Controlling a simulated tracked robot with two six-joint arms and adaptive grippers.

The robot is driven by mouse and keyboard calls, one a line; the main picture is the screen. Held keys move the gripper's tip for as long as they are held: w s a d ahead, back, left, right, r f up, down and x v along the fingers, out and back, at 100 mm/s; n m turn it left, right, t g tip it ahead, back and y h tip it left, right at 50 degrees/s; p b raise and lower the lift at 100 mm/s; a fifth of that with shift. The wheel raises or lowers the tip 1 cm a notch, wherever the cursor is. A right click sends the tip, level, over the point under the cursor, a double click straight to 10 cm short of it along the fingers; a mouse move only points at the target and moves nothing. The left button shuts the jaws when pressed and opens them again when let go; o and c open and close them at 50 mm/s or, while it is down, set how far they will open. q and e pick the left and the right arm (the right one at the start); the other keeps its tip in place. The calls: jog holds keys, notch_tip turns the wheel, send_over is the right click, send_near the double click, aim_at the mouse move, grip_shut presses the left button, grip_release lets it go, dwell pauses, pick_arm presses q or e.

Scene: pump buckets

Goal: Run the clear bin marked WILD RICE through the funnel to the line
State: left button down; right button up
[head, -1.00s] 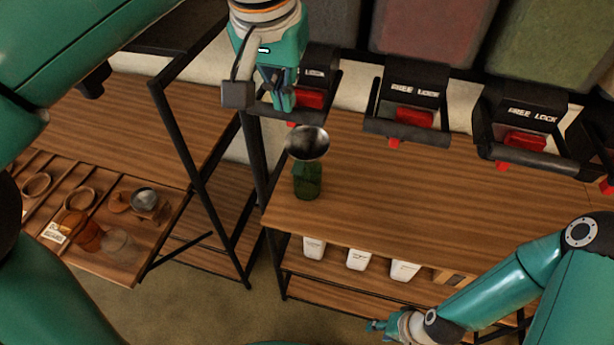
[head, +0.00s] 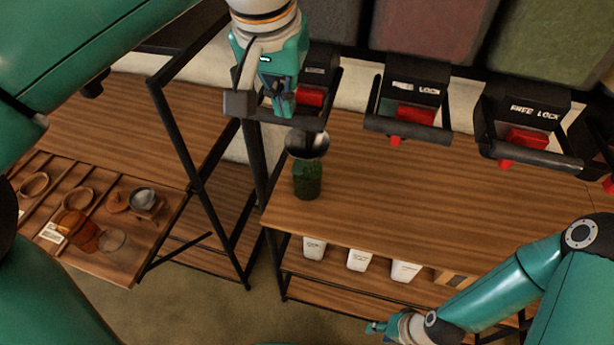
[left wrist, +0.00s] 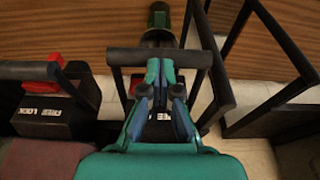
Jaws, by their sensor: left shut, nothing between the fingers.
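The leftmost dispenser (head: 318,68) has a black front, a red part and a black pull handle (head: 322,100). Its bin is largely hidden by my left arm, and no WILD RICE mark is readable. My left gripper (head: 283,108) is shut and empty, its fingertips at that handle; the left wrist view shows them against the handle's crossbar (left wrist: 190,58). A metal funnel (head: 304,149) sits on a dark green jar (head: 308,183) below. The jar (left wrist: 158,20) also shows in the left wrist view. Its line and fill level cannot be made out. My right gripper (head: 380,327) is low, away from the counter.
Two more FREE LOCK dispensers (head: 408,92) (head: 525,115) stand to the right. White containers (head: 359,259) stand on the shelf below the counter (head: 410,200). A wooden tray (head: 125,272) with bowls and jars is at left. The counter right of the jar is clear.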

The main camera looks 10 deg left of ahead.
pick_arm(q)
jog(key=shift+f, duration=0.2)
jog(key=shift+w+f, duration=0.1)
jog(key=shift+f, duration=0.05)
dwell(0.3)
dwell(5.2)
jog(key=p+v, duration=0.2)
jog(key=w+p+v, duration=0.1)
jog(key=p+v, duration=0.2)
jog(key=shift+r, duration=0.45)
jog(key=p+v, duration=0.2)
jog(key=w+p+v, duration=0.1)
jog(key=p+v, duration=0.1)
jog(key=v, duration=0.1)
jog(key=shift+w+r, duration=0.1)
jog(key=shift+w, duration=0.05)
